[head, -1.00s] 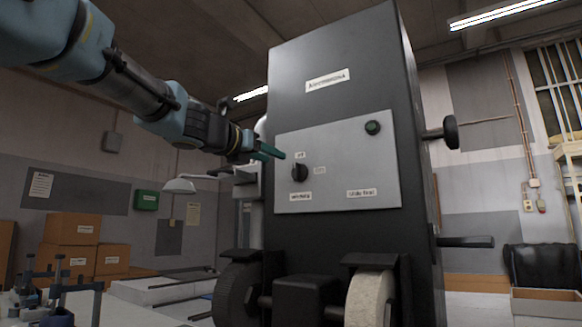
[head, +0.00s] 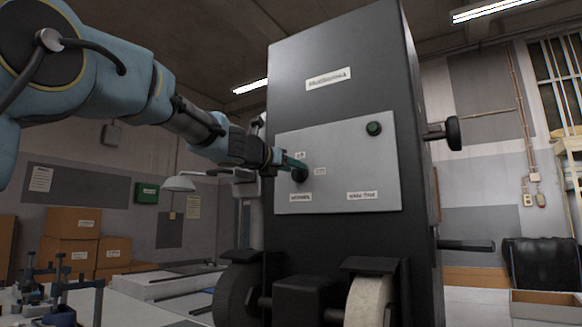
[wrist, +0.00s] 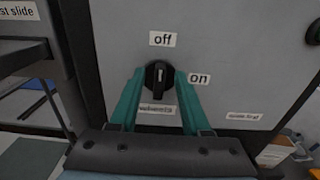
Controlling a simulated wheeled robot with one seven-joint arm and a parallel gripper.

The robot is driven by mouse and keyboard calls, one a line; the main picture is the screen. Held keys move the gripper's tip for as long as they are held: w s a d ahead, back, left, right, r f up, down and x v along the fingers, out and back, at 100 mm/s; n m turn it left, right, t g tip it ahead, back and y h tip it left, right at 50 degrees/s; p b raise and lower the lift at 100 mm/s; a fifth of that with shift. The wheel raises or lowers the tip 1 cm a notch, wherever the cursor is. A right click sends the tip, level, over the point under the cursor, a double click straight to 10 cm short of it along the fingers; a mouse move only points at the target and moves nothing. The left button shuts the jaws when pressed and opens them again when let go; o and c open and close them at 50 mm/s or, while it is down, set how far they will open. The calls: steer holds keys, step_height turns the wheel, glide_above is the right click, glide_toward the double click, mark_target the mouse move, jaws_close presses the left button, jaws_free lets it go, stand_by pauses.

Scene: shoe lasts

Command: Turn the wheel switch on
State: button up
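The wheel switch (wrist: 158,79) is a black rotary knob on the grey panel (head: 340,135) of a tall dark machine. In the wrist view its light pointer mark stands upright, toward the "off" label (wrist: 162,39); the "on" label (wrist: 200,79) is to its right. A partly covered label below it appears to read "wheels" (wrist: 157,109). My gripper (wrist: 157,80) has green fingers, one on each side of the knob, with visible gaps; contact cannot be made out. In the head view my gripper (head: 298,164) is at the knob (head: 299,175) and partly covers it.
Below the panel, a dark wheel (head: 237,296) and a pale wheel (head: 370,300) stick out. Cardboard boxes (head: 72,240) stand at left. A black knob on a rod (head: 453,133) juts from the machine's right side.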

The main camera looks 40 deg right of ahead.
jaws_close()
